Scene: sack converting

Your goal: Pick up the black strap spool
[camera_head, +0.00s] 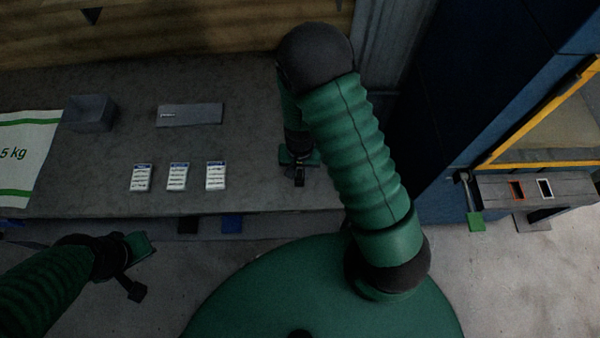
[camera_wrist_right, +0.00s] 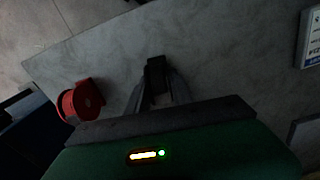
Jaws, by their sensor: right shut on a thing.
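My right gripper (camera_head: 299,172) points down over the right part of the grey bench in the head view. In the right wrist view its fingers (camera_wrist_right: 158,88) come together on a small black thing, which I take for the black strap spool (camera_wrist_right: 155,70). The spool is dark and mostly hidden by the fingers; I cannot tell whether it touches the bench top. My left gripper (camera_head: 133,268) is low at the left, in front of the bench edge, and its jaw gap is not clear.
On the grey bench (camera_head: 255,185) lie three white label cards (camera_head: 178,177), a grey plate (camera_head: 190,115), a grey bin (camera_head: 90,113) and a white-green sack (camera_head: 25,150). A red spool-like thing (camera_wrist_right: 80,102) is left of my right fingers. A blue frame machine (camera_head: 470,110) stands right.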

